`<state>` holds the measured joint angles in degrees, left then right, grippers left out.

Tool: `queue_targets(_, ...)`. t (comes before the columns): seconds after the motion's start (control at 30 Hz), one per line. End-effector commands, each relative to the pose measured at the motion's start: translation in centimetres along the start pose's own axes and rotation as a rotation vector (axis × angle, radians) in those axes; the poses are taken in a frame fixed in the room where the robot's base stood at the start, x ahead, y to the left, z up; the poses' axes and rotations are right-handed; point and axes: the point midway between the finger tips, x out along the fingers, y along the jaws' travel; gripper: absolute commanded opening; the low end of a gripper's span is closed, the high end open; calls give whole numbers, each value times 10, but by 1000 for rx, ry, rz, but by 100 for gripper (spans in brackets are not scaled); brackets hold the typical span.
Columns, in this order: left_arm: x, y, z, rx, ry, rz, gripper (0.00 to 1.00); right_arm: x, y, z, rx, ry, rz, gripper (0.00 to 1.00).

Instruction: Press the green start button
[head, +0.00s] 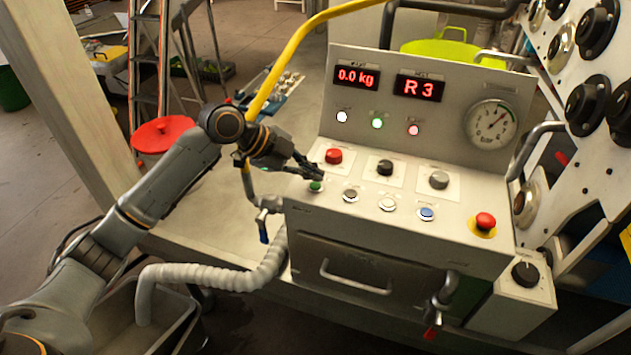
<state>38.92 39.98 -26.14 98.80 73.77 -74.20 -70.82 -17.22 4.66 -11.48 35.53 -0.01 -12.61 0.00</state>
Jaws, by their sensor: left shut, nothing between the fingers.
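The green start button (316,186) sits at the left end of the lower button row on the grey control panel (350,222). My left gripper (314,174) is shut and empty. Its fingertips are right above the green button and cover part of it in the head view. I cannot tell whether the tips touch the button. My right gripper is not in view.
Beside the green button are grey (351,195), white (387,204) and blue (427,213) buttons. A red knob (333,156) is behind it, and a red emergency button (485,221) is at the right. Displays read "0.0 kg" and "R3". A yellow hose (283,64) rises behind my left gripper.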

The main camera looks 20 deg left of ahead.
Motion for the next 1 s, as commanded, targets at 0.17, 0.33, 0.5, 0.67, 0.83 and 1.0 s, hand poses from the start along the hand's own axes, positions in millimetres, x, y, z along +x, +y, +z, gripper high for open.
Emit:
queue_targets(0.17,0,0,0,0,0,0,0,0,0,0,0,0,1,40)
queue_targets(0.33,-6,-5,-4,1,0,-1,0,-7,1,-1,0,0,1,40)
queue_targets(0.5,-19,-14,-14,1,0,-1,0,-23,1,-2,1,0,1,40)
queue_targets(0.67,-30,-22,-22,1,0,-1,0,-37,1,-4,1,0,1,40)
queue_targets(0.83,-36,-26,-26,0,1,-1,0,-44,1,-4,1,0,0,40)
queue_targets(1.0,-35,-25,-25,0,1,-1,0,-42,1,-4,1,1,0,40)
